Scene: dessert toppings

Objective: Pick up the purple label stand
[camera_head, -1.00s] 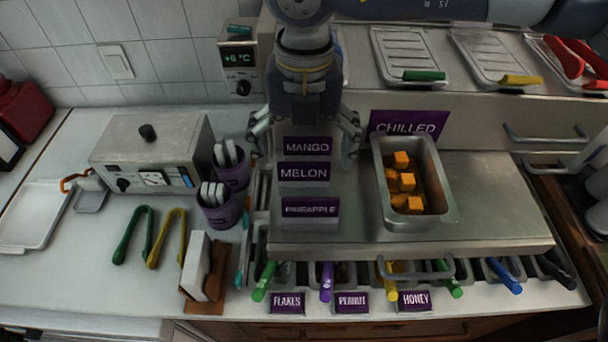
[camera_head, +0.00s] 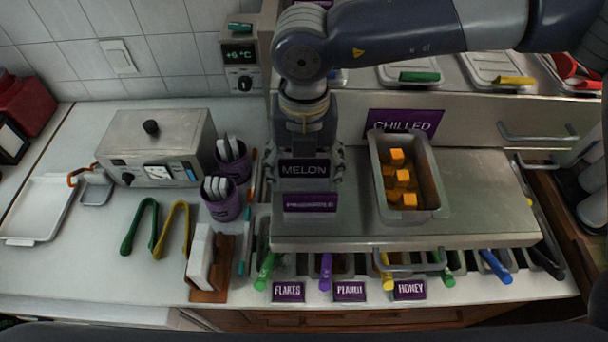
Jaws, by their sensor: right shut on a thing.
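My right gripper (camera_head: 307,174) reaches straight down over the row of purple label stands on the steel counter. It is shut on one of them. The stand reading MELON (camera_head: 304,169) shows between its fingers. The stand behind it, seen earlier as MANGO, is now hidden by the gripper, so I cannot tell for sure which of the two is held. The stand reading PINEAPPLE (camera_head: 310,204) is upright in front, apart from the gripper. My left gripper is not in view.
A steel pan of orange cubes (camera_head: 436,190) and the CHILLED sign (camera_head: 404,123) stand to the right. Purple cups (camera_head: 221,206) stand close on the left. Small FLAKES (camera_head: 288,292), PEANUT (camera_head: 349,292) and HONEY (camera_head: 409,290) labels line the front. The steel top (camera_head: 490,200) right of the pan is clear.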

